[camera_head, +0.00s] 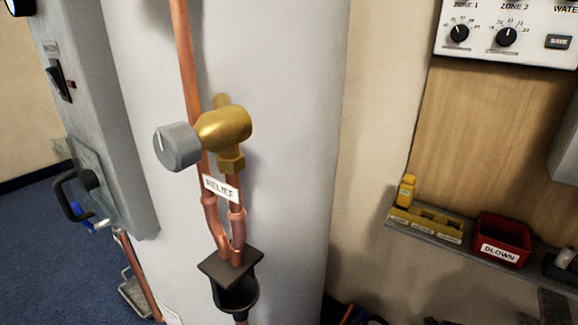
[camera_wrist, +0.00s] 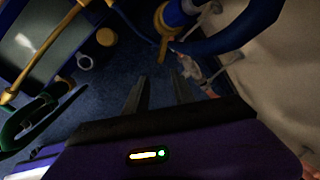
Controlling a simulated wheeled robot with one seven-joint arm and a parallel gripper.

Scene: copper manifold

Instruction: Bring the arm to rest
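My gripper (camera_wrist: 160,93) shows in the wrist view. Its two dark fingers stand apart with only blue floor visible between them, so it looks open and empty. The head view does not show my gripper or arm. In the head view a brass relief valve (camera_head: 224,128) with a grey knob (camera_head: 177,147) sits on a copper pipe in front of a pale cylinder (camera_head: 290,200). A white "RELIEF" tag (camera_head: 221,187) hangs below the valve.
A shelf at the right holds a yellow rack (camera_head: 427,222) and a red "BLOWN" bin (camera_head: 502,239). A control panel (camera_head: 507,30) is above. In the wrist view a blue and brass fitting (camera_wrist: 172,18) and a thick blue pipe (camera_wrist: 235,36) lie close beyond the fingers.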

